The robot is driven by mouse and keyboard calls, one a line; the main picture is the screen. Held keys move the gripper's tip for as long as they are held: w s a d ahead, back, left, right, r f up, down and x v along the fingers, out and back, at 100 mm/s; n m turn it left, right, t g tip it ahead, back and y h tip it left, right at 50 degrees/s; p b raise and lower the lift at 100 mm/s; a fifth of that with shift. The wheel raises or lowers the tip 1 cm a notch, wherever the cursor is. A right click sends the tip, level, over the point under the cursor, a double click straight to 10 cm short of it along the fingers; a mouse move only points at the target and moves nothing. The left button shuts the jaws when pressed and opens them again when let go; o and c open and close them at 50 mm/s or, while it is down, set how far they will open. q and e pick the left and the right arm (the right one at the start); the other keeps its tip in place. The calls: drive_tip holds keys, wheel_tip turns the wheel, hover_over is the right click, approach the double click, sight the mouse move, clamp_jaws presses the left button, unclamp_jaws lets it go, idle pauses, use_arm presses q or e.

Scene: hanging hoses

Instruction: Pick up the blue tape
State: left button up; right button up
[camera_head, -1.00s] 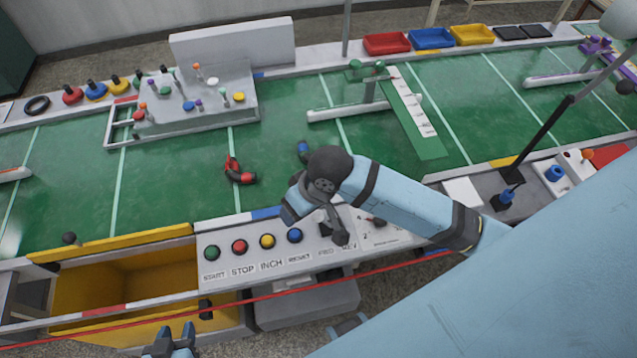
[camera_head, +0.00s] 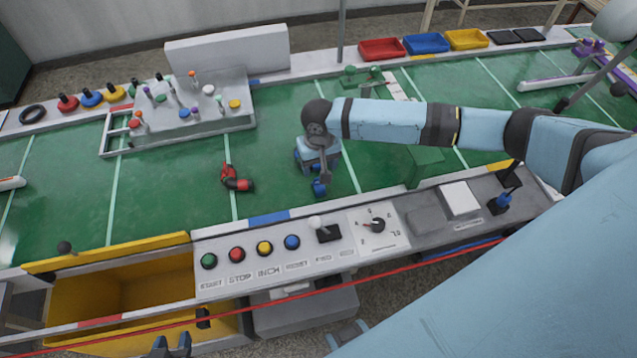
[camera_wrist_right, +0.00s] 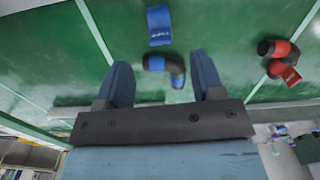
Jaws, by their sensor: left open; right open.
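A blue tape (camera_wrist_right: 159,25) with a small white label lies on the green surface at the top of the right wrist view. A black elbow hose with a blue end (camera_wrist_right: 165,68) lies just below it. My right gripper (camera_wrist_right: 159,62) is open; its fingertips are either side of the elbow hose in the picture, with the tape beyond them. In the head view, my right gripper (camera_head: 317,165) is over the green table and hides much beneath it. A small blue patch (camera_head: 319,188) shows below it; I cannot tell which object it is. My left gripper (camera_head: 170,346) is open and empty at the bottom edge.
A red-and-black elbow hose (camera_head: 236,180) lies to the left of my right gripper. A button panel (camera_head: 215,280) and a yellow bin (camera_head: 65,288) line the front edge. A red line (camera_head: 400,270) crosses in front. Green surface between is clear.

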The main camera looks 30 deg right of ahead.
sight(318, 184)
drive_tip(key=f, duration=0.7)
drive_tip(key=shift+w+d+f, duration=0.1)
drive_tip(key=shift+w+f, duration=0.1)
drive_tip(key=shift+c, duration=0.4)
drive_tip(key=c, duration=0.9)
